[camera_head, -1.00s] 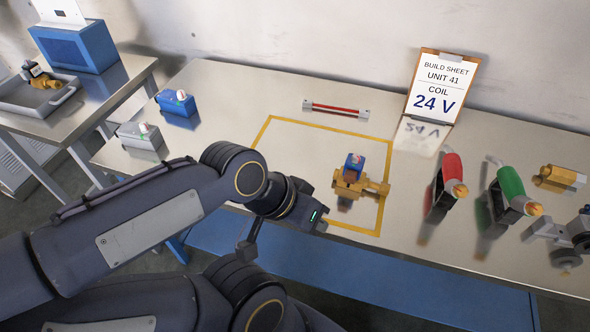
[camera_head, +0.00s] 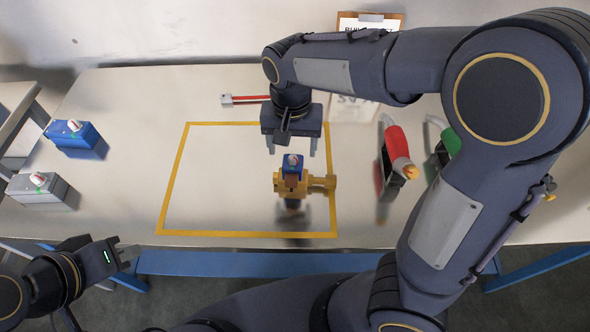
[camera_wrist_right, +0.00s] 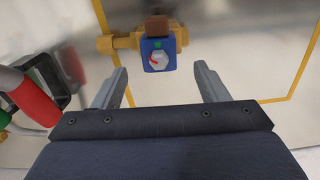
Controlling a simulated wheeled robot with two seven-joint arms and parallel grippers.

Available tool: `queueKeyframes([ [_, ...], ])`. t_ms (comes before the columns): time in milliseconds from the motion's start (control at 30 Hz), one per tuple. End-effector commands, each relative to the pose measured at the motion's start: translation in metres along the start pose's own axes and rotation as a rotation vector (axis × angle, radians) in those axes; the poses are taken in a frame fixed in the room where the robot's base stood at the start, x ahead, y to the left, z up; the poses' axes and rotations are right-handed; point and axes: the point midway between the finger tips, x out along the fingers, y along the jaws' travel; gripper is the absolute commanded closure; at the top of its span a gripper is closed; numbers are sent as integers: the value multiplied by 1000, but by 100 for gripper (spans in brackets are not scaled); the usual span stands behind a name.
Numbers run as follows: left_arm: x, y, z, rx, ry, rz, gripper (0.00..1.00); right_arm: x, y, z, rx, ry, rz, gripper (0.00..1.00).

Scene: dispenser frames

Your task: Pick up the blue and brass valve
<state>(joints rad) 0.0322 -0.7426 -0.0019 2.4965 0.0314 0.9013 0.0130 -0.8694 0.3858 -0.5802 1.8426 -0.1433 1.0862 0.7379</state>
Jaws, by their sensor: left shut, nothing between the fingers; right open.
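The blue and brass valve (camera_head: 293,178) stands on the bench inside the yellow outline, towards its right side, with its blue block on top of the brass body. In the right wrist view the valve (camera_wrist_right: 158,50) lies beyond the fingertips, between their lines. My right gripper (camera_head: 292,146) is open and empty, just behind the valve in the head view, apart from it. Its two fingers also show in the right wrist view (camera_wrist_right: 158,78). My left gripper (camera_head: 132,252) is shut and empty at the bench's front edge, lower left, away from the valve.
A blue box (camera_head: 74,138) and a grey box (camera_head: 42,190) stand at the left. A red-handled tool (camera_head: 398,143) and a green-handled tool (camera_head: 449,142) lie right of the outline. A red bar (camera_head: 249,99) lies behind it. My right arm hides much of the right side.

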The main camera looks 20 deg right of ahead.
Motion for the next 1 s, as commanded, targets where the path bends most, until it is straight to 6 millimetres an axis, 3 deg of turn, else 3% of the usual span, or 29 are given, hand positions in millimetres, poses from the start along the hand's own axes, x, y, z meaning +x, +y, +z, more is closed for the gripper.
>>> queueKeyframes([
  [400,0,0,0,0,0,0,100,55,0,8,-1,-2,1,33],
  [700,0,0,0,0,0,0,100,58,0,8,-1,-1,-2,34],
  [1000,0,0,0,0,0,0,100,58,0,8,-1,-1,-2,73],
])
